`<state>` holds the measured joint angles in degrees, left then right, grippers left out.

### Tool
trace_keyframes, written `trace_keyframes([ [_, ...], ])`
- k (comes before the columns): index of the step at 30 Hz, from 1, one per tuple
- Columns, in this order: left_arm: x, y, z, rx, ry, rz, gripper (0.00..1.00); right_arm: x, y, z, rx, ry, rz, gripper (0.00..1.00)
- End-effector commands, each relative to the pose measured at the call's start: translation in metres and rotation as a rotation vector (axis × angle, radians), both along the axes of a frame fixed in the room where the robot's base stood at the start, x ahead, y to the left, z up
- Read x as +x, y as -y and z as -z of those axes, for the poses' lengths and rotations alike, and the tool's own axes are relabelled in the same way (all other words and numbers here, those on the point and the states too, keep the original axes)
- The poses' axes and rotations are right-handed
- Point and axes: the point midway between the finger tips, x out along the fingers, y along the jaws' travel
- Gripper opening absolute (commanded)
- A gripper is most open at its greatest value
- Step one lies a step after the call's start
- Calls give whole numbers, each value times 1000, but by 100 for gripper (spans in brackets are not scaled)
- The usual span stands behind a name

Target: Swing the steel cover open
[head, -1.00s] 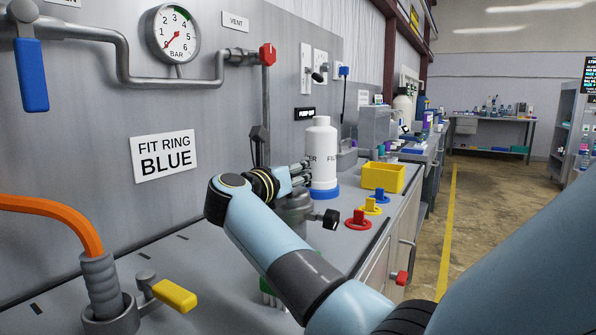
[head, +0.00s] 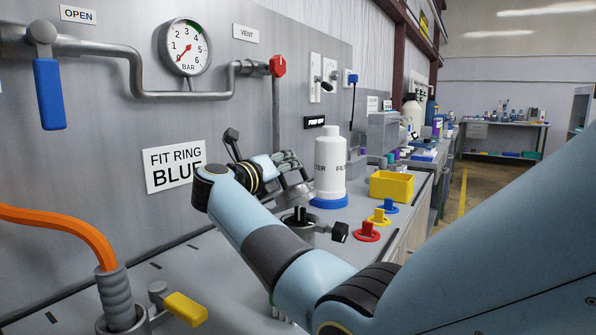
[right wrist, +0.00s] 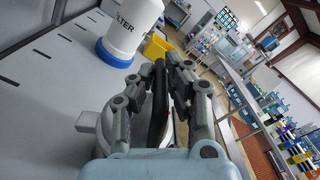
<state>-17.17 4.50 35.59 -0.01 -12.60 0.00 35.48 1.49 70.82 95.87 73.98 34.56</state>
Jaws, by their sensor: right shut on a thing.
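The steel cover (head: 292,191) shows as a grey edge, raised and tilted above its round housing (head: 301,230); the dark mouth shows under it. My right gripper (head: 292,162) is over the cover and hides much of it. In the right wrist view my right gripper (right wrist: 172,75) is shut on a black handle (right wrist: 158,105), with the round grey cover (right wrist: 108,125) behind the fingers. A black lever (head: 232,139) stands tilted left behind my wrist; whether it joins the cover is hidden. My left gripper is out of view.
A white filter bottle (head: 330,165) with a blue base stands close right of the gripper. A black knob (head: 340,232) juts from the housing. Red (head: 366,232), yellow and blue rings and a yellow bin (head: 391,186) lie further right. An orange hose (head: 65,230) is at left.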

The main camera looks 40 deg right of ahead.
Motion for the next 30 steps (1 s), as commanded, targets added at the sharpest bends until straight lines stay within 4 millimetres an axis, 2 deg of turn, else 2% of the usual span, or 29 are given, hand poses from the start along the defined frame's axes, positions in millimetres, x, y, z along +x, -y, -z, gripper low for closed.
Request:
trace_keyframes([
  [3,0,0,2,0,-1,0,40,15,-5,-6,-32,-103,-2,0],
  [11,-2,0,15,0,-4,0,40,46,-13,-5,-102,-341,-1,0],
  [21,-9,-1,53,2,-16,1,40,83,-24,6,-189,-637,-2,0],
  [30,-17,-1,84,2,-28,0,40,104,-30,16,-241,-820,-2,0],
])
